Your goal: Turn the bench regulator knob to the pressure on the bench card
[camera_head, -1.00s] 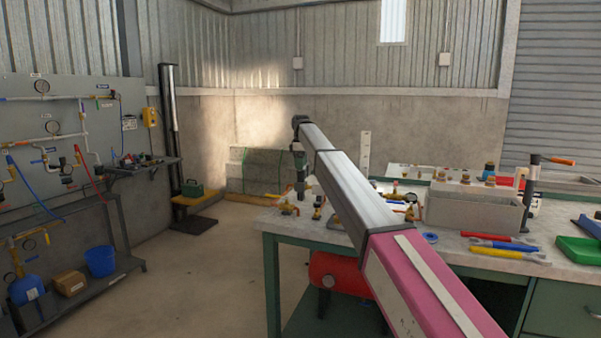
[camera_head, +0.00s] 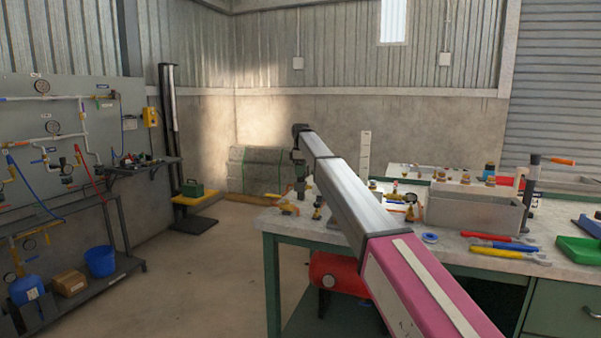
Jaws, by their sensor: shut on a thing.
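The workbench (camera_head: 290,222) has a grey top and a green frame. My gripper (camera_head: 300,195) points down over its back left corner, at the far end of my outstretched arm. It is shut on the bench regulator knob, which is small and largely hidden by the jaws. Orange-yellow parts (camera_head: 288,208) show just below and left of the jaws. A small brass fitting (camera_head: 318,207) stands just to the right. No dial reading can be made out on the bench. I cannot make out a bench card or its figure.
My arm crosses above the bench and hides part of its middle. A grey bin (camera_head: 470,215), a clamp post (camera_head: 530,190), coloured hand tools (camera_head: 500,248) and a green tray (camera_head: 578,250) occupy the right side. A red tank (camera_head: 335,275) sits beneath. Floor left of the bench is clear.

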